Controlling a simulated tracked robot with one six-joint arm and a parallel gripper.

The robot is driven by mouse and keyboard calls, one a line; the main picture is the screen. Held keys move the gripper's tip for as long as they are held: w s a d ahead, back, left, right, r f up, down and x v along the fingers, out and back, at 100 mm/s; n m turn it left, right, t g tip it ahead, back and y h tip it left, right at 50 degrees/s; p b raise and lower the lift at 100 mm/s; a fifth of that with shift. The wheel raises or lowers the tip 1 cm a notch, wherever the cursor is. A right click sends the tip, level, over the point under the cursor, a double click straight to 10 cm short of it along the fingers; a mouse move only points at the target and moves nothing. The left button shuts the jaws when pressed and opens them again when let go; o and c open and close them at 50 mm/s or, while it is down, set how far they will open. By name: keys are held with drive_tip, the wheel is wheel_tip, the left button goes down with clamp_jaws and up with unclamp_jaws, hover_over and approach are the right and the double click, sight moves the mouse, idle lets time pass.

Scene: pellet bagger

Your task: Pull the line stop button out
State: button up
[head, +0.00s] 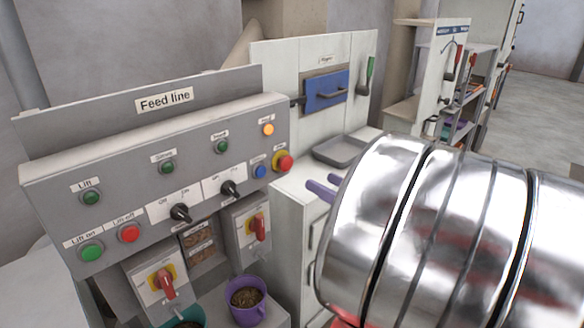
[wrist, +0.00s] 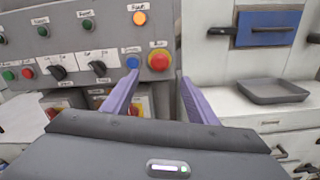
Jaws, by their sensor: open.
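The line stop button is a red mushroom button on a yellow collar (head: 284,162), at the lower right corner of the grey Feed line panel (head: 145,135). In the wrist view the red button (wrist: 159,61) lies straight ahead, between and beyond my fingertips. My gripper (wrist: 154,80) is open and empty, its two purple fingers apart and pointing at the panel. In the head view the purple fingers (head: 322,190) show to the right of and below the button, partly hidden by my shiny arm. I cannot tell whether the button is pressed in.
A blue button (head: 260,171) sits close left of the red one, with an orange lamp (head: 268,129) above. Black switches (head: 230,189) are further left. A grey tray (head: 343,147) lies on the white counter to the right. A purple mug (head: 246,304) stands below.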

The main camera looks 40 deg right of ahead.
sight(289, 165)
drive_tip(key=shift+w+a, duration=0.2)
drive_tip(key=shift+w, duration=5.6)
